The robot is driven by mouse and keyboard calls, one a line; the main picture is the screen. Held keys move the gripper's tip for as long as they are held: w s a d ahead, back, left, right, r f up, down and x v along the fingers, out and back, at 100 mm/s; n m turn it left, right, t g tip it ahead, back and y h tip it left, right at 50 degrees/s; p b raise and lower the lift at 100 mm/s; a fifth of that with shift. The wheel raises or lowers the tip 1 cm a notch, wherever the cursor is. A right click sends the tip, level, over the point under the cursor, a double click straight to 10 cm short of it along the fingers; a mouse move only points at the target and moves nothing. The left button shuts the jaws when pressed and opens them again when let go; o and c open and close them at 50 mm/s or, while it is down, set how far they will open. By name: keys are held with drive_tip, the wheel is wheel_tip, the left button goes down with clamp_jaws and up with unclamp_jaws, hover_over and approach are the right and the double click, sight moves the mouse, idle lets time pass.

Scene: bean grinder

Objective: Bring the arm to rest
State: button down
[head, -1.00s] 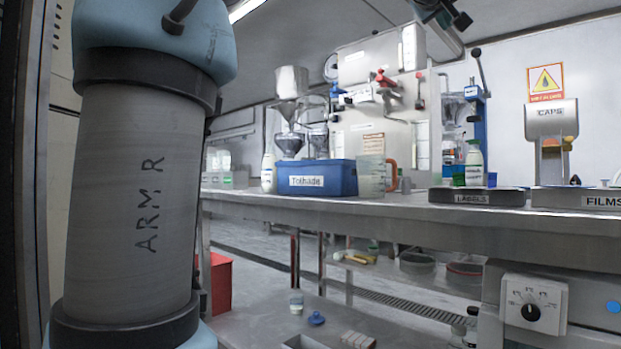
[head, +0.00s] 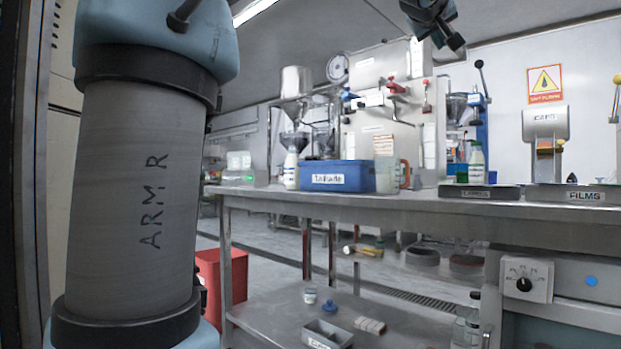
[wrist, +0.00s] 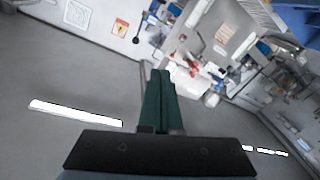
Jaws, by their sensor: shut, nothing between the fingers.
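My gripper (wrist: 160,76) shows in the wrist view with its two green fingers side by side and shut, nothing between them. It points up and away from the bench, with the ceiling and tilted room behind it. In the head view a dark end of my arm hangs at the top, above the bench, well clear of everything on it. The large grey link marked ARM R fills the left of the head view and hides what is behind it.
A red bin (head: 222,285) stands on the floor behind my arm. The air above the bench is mostly free.

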drive_tip(key=w+a+f+g+y+p, duration=0.15)
drive_tip(key=w+a+f, duration=0.25)
drive_tip(key=f, duration=0.6)
drive_tip(key=w+a+f+g+y, duration=0.1)
drive_tip(key=w+a+f+y, duration=0.25)
drive_tip(key=f, duration=0.75)
drive_tip(key=a+f+g+y, duration=0.1)
drive_tip(key=a+f+g, duration=0.1)
drive_tip(key=a+f, duration=0.45)
drive_tip(key=a+f+g+y, duration=0.1)
drive_tip(key=a+f+g, duration=0.15)
drive_tip(key=f, duration=0.65)
drive_tip(key=s+a+f+g+y+p, duration=0.1)
drive_tip(key=s+a+f+g, duration=0.2)
drive_tip(key=s+a+f, duration=0.8)
drive_tip(key=s+a+f+g+y+p, duration=0.25)
drive_tip(key=s+a+f, duration=0.5)
drive_tip(key=f, duration=0.45)
drive_tip(key=w+a+p+v, duration=0.1)
drive_tip(key=w+p+v, duration=0.2)
drive_tip(key=p+v, duration=1.5)
drive_tip(key=w+a+r+p+v, duration=0.1)
drive_tip(key=w+p+v, duration=0.2)
drive_tip(key=p+v, duration=1.5)
drive_tip(key=shift+d+r+g+h+p, duration=0.25)
drive_tip(key=shift+r+g+h+p, duration=0.2)
drive_tip(key=shift+p, duration=0.1)
